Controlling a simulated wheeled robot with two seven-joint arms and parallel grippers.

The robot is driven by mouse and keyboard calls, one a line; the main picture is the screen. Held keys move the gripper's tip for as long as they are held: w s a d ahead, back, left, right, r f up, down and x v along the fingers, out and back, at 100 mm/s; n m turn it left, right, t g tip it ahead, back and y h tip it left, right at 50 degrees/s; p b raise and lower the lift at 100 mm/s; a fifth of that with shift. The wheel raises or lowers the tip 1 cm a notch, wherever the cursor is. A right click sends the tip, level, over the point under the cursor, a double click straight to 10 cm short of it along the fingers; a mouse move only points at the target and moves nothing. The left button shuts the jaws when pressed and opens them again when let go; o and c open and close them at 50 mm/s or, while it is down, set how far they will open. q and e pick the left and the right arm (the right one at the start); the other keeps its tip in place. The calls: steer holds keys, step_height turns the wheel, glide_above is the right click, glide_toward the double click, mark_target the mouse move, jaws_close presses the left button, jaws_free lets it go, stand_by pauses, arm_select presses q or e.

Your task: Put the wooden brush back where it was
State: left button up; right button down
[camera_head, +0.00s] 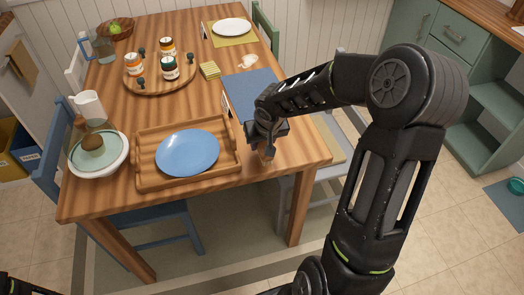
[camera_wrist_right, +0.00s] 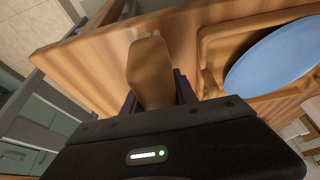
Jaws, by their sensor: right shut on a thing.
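My right gripper (camera_head: 267,138) is above the near right part of the wooden table (camera_head: 290,152), just right of the wooden tray (camera_head: 186,183). It is shut on the wooden brush (camera_head: 266,152), of which only a small brown part shows below the fingers. In the right wrist view the brush (camera_wrist_right: 150,72) is a brown wooden block between the two dark fingers, with the table behind it. I cannot tell whether it touches the tabletop. My left gripper is not in view.
A blue plate (camera_head: 188,152) lies in the tray. A blue placemat (camera_head: 250,92) lies behind the gripper. A round board (camera_head: 160,84) with paint jars stands farther back. A plate with a glass dome (camera_head: 98,155) is at the left. Chairs surround the table.

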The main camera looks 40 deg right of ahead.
mark_target(263, 144)
steer(key=shift+f+b, duration=0.4)
steer(key=shift+f, duration=1.5)
steer(key=shift+f, duration=0.15)
steer(key=c, duration=1)
jaws_free()
steer(key=shift+o, duration=0.2)
steer(key=shift+r, duration=0.5)
steer(key=p+v, duration=0.2)
steer(key=v, duration=0.9)
steer(key=shift+s+a+r, duration=0.1)
steer(key=shift+r, duration=0.05)
